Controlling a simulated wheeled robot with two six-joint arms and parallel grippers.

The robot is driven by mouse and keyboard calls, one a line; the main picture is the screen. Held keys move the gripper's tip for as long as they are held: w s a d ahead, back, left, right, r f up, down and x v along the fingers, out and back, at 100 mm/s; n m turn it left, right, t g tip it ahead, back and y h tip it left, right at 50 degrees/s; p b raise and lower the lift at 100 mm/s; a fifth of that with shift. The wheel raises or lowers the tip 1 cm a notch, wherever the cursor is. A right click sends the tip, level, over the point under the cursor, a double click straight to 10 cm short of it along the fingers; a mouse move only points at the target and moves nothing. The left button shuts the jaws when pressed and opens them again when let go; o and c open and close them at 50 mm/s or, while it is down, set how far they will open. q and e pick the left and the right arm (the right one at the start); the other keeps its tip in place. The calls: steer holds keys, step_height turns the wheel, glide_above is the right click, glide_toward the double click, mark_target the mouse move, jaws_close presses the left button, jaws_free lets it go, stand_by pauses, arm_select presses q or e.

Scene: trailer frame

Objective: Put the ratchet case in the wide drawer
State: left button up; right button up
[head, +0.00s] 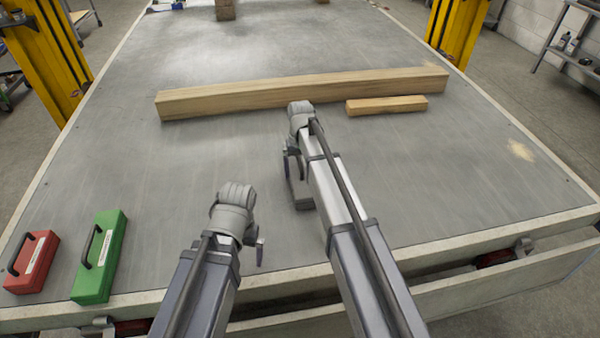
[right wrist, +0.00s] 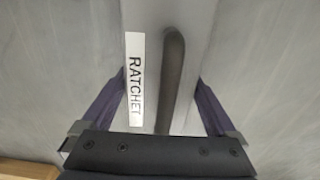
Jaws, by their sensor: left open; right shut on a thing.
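The ratchet case is a grey box with a dark handle and a white label reading RATCHET (right wrist: 136,85). In the head view a small grey part of the case (head: 301,200) shows beside my right arm, which hides the rest. My right gripper (head: 290,165) is shut on the case, with its two fingers on either side of it in the right wrist view. My left gripper (head: 260,252) is open and empty over the front of the deck. The wide drawer (head: 500,289) appears pulled out below the deck's front edge. My arms hide part of it.
A green case (head: 108,262) and a red case (head: 40,255) lie at the deck's front left. A long wooden beam (head: 300,94) and a short block (head: 385,105) lie farther back. Yellow posts (head: 455,30) stand beside the deck. The deck's right side is clear.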

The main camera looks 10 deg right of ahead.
jaws_close()
steer(key=shift+r, duration=0.1)
arm_select(q)
step_height(320, 180, up, 10)
steer(key=p, duration=1)
arm_select(e)
step_height(320, 180, up, 10)
steer(key=shift+r, duration=0.1)
